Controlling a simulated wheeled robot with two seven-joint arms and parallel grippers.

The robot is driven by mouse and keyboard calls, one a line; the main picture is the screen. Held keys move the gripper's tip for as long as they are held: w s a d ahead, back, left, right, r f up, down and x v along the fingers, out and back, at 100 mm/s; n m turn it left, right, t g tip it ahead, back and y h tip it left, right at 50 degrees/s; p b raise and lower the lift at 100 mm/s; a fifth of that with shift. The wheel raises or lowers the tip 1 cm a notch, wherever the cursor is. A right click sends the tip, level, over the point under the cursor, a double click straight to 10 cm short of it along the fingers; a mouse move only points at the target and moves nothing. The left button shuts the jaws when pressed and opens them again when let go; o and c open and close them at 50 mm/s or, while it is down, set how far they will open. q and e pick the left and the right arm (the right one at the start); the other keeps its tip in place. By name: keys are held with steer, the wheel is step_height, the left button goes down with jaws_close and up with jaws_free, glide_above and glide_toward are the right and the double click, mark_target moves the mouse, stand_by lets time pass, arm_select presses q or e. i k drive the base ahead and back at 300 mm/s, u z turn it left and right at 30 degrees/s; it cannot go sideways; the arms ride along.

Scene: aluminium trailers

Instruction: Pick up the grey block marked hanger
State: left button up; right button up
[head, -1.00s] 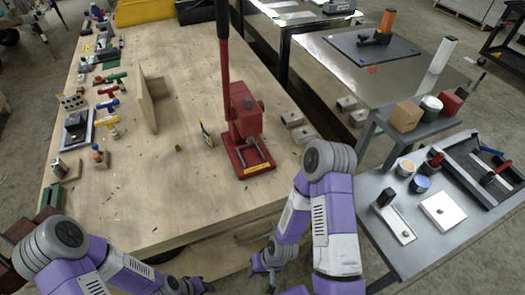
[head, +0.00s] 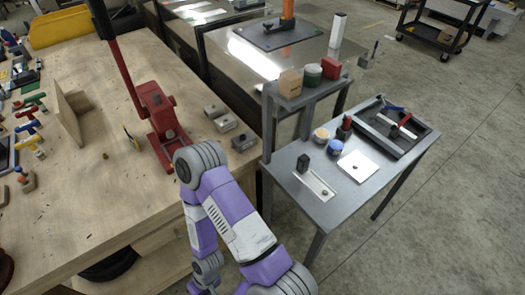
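Small grey blocks sit near the right edge of the wooden table: one at the back (head: 214,110), one in the middle (head: 225,123) and one at the front (head: 243,139). Any marking is too small to read, so I cannot tell which is the hanger block. My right arm is bent in front of the table, with its elbow close to these blocks. My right gripper (head: 203,287) hangs low at the bottom edge, partly cut off; its fingers are unclear. My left gripper is out of view.
A red press (head: 160,125) stands left of the blocks. Right of them, a grey steel table (head: 300,218) carries a dark upright block (head: 303,163) on a plate, cans, a white plate (head: 355,166) and a tool tray (head: 375,130). Open floor lies further right.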

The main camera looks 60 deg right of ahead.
mark_target(241, 145)
steer(key=k, duration=0.35)
steer(key=z, duration=0.8)
